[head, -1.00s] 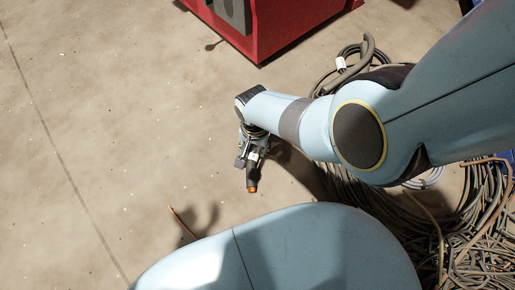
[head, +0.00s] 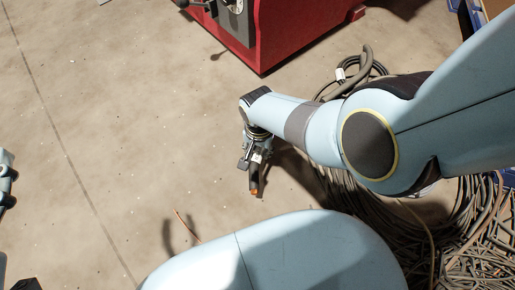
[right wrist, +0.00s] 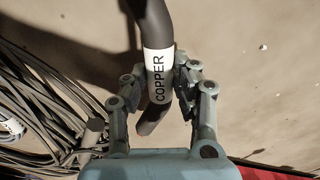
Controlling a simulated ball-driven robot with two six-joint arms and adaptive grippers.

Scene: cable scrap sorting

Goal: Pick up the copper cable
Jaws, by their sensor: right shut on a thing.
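The copper cable (right wrist: 158,72) is a thick dark piece with a white band reading COPPER. In the right wrist view it runs from the top edge down between the fingers of my right gripper (right wrist: 160,92), which is shut on it near the band. In the head view the gripper (head: 257,160) points down, and the cable's dark lower part (head: 255,182) hangs out with an orange copper-coloured end. I cannot tell how high it is above the floor. Light-blue parts of mine show at the left edge; no left gripper fingers can be made out.
A red machine (head: 310,35) stands at the top. A tangled cable pile (head: 460,235) lies at the right, with a coil of thick cable (head: 368,62) bearing a white tag behind my arm. A thin orange wire (head: 186,224) lies on the floor. The floor at left is mostly clear.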

